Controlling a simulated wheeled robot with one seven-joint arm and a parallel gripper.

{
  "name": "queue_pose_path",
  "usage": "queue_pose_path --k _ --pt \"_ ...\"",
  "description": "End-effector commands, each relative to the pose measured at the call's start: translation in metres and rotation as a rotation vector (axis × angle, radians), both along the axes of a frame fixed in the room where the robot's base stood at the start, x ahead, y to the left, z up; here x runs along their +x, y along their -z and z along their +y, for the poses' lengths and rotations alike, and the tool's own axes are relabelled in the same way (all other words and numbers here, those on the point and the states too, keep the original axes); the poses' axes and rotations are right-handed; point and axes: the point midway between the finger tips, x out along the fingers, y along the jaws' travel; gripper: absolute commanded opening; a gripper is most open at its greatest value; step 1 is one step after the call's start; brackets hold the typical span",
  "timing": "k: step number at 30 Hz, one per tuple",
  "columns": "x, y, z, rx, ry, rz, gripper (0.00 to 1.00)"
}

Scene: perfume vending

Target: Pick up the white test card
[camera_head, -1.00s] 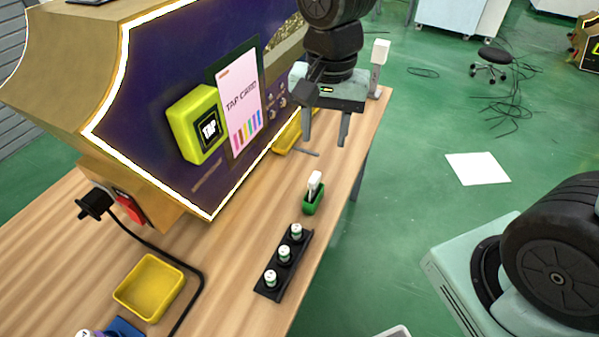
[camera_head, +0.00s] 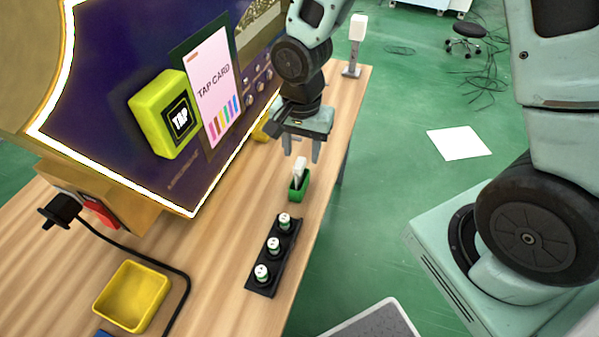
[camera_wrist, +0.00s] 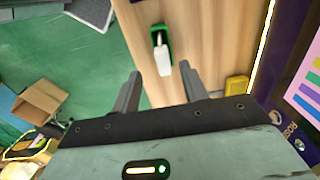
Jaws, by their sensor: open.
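The white test card (camera_head: 300,168) stands upright in a small green holder (camera_head: 298,187) near the right edge of the wooden table. My gripper (camera_head: 302,156) is open, its two fingers pointing down just above and around the card's top in the head view. In the wrist view the white card (camera_wrist: 162,57) and green holder (camera_wrist: 160,36) lie ahead of the fingertips, between the lines of the two fingers. The gap between the fingers (camera_wrist: 162,80) looks empty, and I cannot tell whether either finger touches the card.
A black rack (camera_head: 272,268) with three small white-capped bottles stands in front of the holder. A yellow tray (camera_head: 133,297) is at the front left. The purple vending machine with its yellow TAP reader (camera_head: 163,115) borders the left. A white stand (camera_head: 354,45) is at the back.

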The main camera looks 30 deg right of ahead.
Motion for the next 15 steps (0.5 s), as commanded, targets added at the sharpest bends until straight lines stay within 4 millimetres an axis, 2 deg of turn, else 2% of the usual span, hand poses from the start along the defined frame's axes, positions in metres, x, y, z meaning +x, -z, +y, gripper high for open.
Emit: queue_pose_path --k 10,15 --pt "0.004 0.043 0.002 -0.001 -0.001 0.004 0.44" --pt "0.004 0.052 0.002 0.0 0.0 0.001 0.44"
